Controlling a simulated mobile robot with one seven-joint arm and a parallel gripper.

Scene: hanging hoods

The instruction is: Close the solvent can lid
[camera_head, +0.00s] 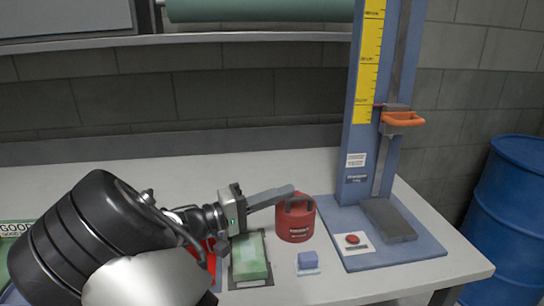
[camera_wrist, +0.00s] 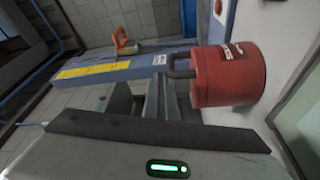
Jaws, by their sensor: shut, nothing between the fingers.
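The red solvent can (camera_head: 295,224) stands upright on the bench, right of my gripper; it also shows in the wrist view (camera_wrist: 230,78), lying sideways in that picture. It has a pale label and a dark handle (camera_wrist: 181,73) at its top. My gripper (camera_head: 288,191) is shut and empty, its fingers reaching right to the can's top edge by the handle. In the wrist view the fingers (camera_wrist: 152,100) end close to the handle; I cannot tell whether they touch it. The fingers partly cover the can's top, and I cannot make out the lid's angle.
A blue stand (camera_head: 375,120) with a yellow scale and orange handle (camera_head: 402,119) rises behind right. A red button (camera_head: 352,239) sits on its base. A blue barrel (camera_head: 512,220) stands beyond the bench.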

